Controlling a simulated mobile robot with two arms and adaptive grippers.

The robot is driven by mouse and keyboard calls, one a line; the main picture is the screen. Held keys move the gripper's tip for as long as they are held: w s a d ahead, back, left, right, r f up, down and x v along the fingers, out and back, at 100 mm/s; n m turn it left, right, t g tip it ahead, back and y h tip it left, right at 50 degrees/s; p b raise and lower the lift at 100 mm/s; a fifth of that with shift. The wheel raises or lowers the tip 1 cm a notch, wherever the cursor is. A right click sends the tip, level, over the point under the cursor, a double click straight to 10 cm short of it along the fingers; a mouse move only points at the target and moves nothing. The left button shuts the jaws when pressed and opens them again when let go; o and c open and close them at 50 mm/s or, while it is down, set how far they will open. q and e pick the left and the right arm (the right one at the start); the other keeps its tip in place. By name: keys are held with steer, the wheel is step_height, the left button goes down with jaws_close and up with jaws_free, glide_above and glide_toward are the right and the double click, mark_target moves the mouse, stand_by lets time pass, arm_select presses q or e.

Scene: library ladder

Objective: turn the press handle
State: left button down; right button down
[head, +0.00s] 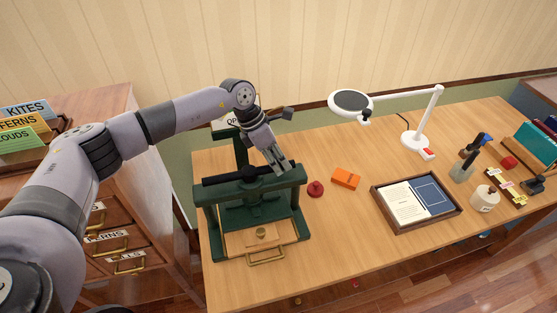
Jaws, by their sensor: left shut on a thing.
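The green press (206,226) stands at the left end of the wooden table. Its black bar handle (228,178) lies across the top, roughly level from left to right. My left gripper (281,167) reaches down from above and is shut on the right end of the handle; its fingers hide part of that end. A wooden board with a brass pull (268,256) sits in the base of the press. My right gripper is not in the head view.
A red knob-like piece (316,188) and an orange block (346,178) lie right of the press. A framed tray (455,213), a white magnifier lamp (415,140), a white jar (484,199) and books (535,145) stand farther right. A drawer cabinet (105,215) stands at left.

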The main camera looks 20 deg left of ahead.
arm_select(q)
steer(key=shift+f+b, duration=0.1)
steer(key=shift+b, duration=0.3)
steer(key=s+m+g+b, duration=0.1)
steer(key=m+b, duration=0.1)
steer(key=b, duration=0.1)
steer(key=s+d+m+g+b, duration=0.1)
steer(key=s+m+b, duration=0.1)
steer(key=b, duration=0.2)
steer(key=shift+d+f+m, duration=0.15)
steer(key=shift+d+m, duration=0.05)
steer(key=shift+m, duration=0.1)
steer(key=shift+s+d+r+m+g+b, duration=0.1)
steer(key=shift+s+r+m+g+b, duration=0.15)
steer(key=shift+s+m+g+b, duration=0.6)
steer(key=shift+w+m+t+y, duration=0.15)
steer(key=shift+m+t+y, duration=0.1)
steer(key=shift+t+y, duration=0.1)
steer(key=c, duration=1.4)
jaws_free()
steer(key=shift+c, duration=0.2)
